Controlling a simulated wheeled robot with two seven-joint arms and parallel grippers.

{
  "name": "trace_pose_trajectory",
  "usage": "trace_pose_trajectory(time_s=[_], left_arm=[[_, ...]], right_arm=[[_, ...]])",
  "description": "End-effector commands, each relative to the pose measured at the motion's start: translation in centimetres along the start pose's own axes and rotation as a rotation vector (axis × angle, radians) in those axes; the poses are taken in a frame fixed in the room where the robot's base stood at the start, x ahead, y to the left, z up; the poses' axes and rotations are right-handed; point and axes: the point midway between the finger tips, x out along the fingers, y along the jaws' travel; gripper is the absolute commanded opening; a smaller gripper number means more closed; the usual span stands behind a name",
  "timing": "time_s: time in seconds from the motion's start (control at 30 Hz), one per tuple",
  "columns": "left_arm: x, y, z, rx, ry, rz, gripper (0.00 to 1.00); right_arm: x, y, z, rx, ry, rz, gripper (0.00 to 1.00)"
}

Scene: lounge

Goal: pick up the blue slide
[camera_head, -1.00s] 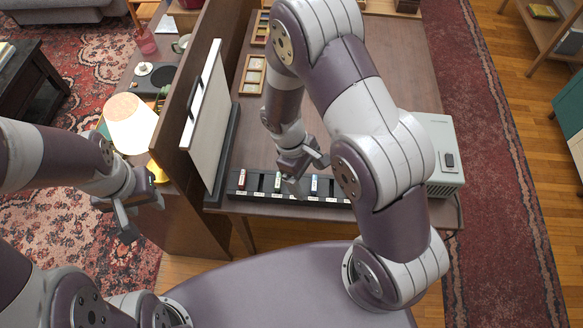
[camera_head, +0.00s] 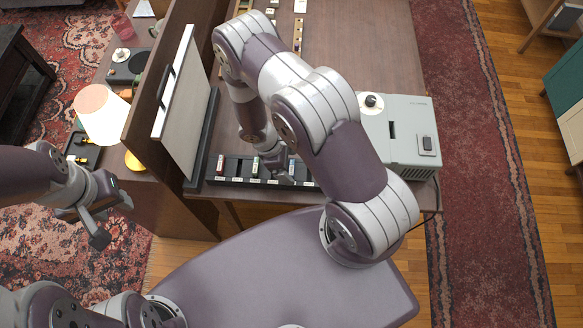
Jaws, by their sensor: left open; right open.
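A black slide rack (camera_head: 238,181) lies along the front edge of the table, with a few small upright slides in its slots. The slide that looks blue (camera_head: 291,167) is the rightmost one I can make out; a green one (camera_head: 255,166) and a red one (camera_head: 221,164) stand to its left. My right gripper (camera_head: 277,173) is open, low over the rack between the green and blue slides. I cannot tell whether it touches either. My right arm hides part of the rack's right end. My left gripper (camera_head: 104,222) is open and empty, left of the table over the rug.
A grey projector (camera_head: 398,135) stands on the table at the right. A white screen panel (camera_head: 178,105) and a brown partition (camera_head: 150,110) stand upright left of the rack. A lit lamp (camera_head: 101,115) is beyond the partition. Small trays lie at the table's back.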

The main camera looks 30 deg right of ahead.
Motion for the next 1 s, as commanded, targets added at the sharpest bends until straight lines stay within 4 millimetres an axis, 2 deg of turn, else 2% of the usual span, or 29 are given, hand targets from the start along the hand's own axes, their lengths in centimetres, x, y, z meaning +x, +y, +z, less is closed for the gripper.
trace_pose_trajectory(time_s=[0.1, 0.27, 0.33, 0.47, 0.8, 0.87, 1.0], left_arm=[[-0.1, 0.0, 0.0, 0.000, -0.001, 0.000, 0.45], [-0.1, 0.0, 0.0, 0.000, -0.001, 0.000, 0.45], [0.0, 0.0, 0.0, 0.000, -0.001, 0.000, 0.45], [0.0, 0.0, 0.0, 0.000, -0.001, 0.000, 0.45], [0.1, 0.0, 0.0, 0.000, -0.001, 0.000, 0.45], [0.2, 0.0, 0.0, 0.000, -0.001, 0.000, 0.45], [0.7, 0.0, 0.1, 0.000, -0.001, 0.000, 0.45]], right_arm=[[0.9, 0.0, 0.0, 0.000, 0.001, 0.000, 0.89], [0.9, 0.0, 0.0, 0.000, 0.002, 0.000, 0.89], [0.9, 0.0, 0.0, 0.000, 0.001, 0.000, 0.73], [0.9, 0.0, 0.0, 0.000, 0.001, 0.000, 0.31], [0.6, 0.1, 0.1, 0.002, 0.002, 0.001, 0.30], [0.1, 0.1, 0.2, 0.002, 0.002, 0.002, 0.30], [-2.0, 0.1, 1.0, 0.003, 0.004, 0.004, 0.30]])
